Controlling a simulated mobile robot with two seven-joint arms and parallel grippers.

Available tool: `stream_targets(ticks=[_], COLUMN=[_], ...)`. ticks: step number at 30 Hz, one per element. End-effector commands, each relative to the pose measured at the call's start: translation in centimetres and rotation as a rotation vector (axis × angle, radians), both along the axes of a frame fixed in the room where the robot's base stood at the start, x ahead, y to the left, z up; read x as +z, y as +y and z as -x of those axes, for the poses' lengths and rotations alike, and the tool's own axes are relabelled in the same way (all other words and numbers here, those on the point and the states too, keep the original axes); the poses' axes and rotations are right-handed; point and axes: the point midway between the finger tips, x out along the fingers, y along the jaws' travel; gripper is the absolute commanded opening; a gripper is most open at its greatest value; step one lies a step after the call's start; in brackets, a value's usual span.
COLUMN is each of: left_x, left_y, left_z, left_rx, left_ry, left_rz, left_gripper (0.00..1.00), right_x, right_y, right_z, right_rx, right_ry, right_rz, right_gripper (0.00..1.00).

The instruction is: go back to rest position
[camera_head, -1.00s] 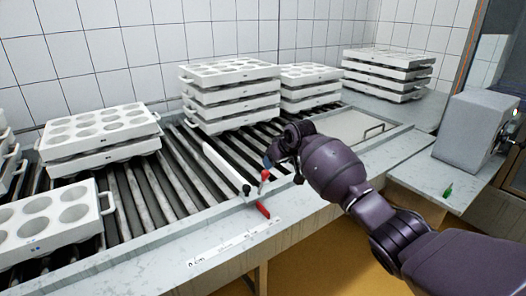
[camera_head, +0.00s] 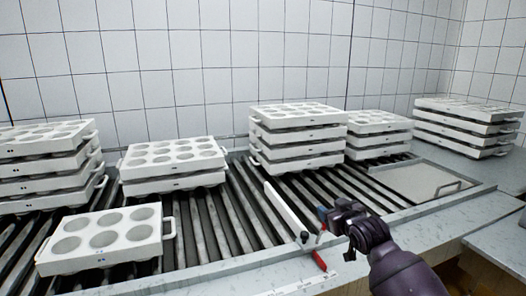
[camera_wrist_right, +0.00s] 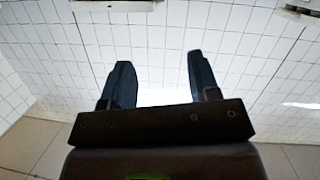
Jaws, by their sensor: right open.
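My right gripper (camera_head: 330,216) is above the front edge of the roller conveyor, its dark arm coming in from the lower right. In the right wrist view its two fingers (camera_wrist_right: 158,85) are spread apart with nothing between them, against a white tiled wall. My left gripper is in neither view. A red-handled lever (camera_head: 318,259) on the conveyor's front rail is just below the right gripper in the picture; I cannot tell the gap between them.
White mould trays stand on the rollers: a single tray (camera_head: 104,240) in front, a low stack (camera_head: 172,166), a taller stack (camera_head: 298,138) and others. A metal plate (camera_head: 420,181) with a handle lies at the right. A pale bar (camera_head: 285,209) crosses the rollers.

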Motion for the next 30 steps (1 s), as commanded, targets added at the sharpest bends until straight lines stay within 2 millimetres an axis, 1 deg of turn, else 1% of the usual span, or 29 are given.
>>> stream_targets(ticks=[1,3,8,12,17,23,24,26,27,29,30], left_x=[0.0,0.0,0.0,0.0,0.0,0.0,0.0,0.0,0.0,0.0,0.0], left_y=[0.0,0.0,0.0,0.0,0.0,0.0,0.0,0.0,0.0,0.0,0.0], left_z=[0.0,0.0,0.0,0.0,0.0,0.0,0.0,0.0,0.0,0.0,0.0], left_rx=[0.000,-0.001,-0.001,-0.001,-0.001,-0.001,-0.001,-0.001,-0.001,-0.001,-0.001], left_ry=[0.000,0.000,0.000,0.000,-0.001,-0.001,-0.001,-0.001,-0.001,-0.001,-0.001], left_rz=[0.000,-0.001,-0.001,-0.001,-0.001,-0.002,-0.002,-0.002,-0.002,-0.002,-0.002], left_gripper=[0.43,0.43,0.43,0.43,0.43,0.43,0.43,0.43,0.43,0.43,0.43], right_x=[-1.7,-3.3,-7.1,-10.4,-13.8,-18.3,-19.2,-20.7,-21.7,-23.1,-24.1], right_y=[-0.2,-0.4,-1.3,-2.3,-3.5,-5.1,-5.5,-5.9,-6.2,-6.7,-7.0], right_z=[1.7,3.8,8.8,13.4,19.0,26.5,28.0,30.4,32.1,34.5,36.1], right_rx=[-0.003,-0.009,-0.029,-0.058,-0.096,-0.156,-0.170,-0.191,-0.205,-0.226,-0.239], right_ry=[-0.009,-0.028,-0.050,-0.045,-0.017,0.068,0.091,0.132,0.161,0.205,0.236], right_rz=[-0.008,-0.016,-0.031,-0.041,-0.049,-0.052,-0.053,-0.055,-0.057,-0.061,-0.062], right_gripper=[0.56,0.56,0.56,0.56,0.56,0.56,0.56,0.56,0.56,0.56,0.56])
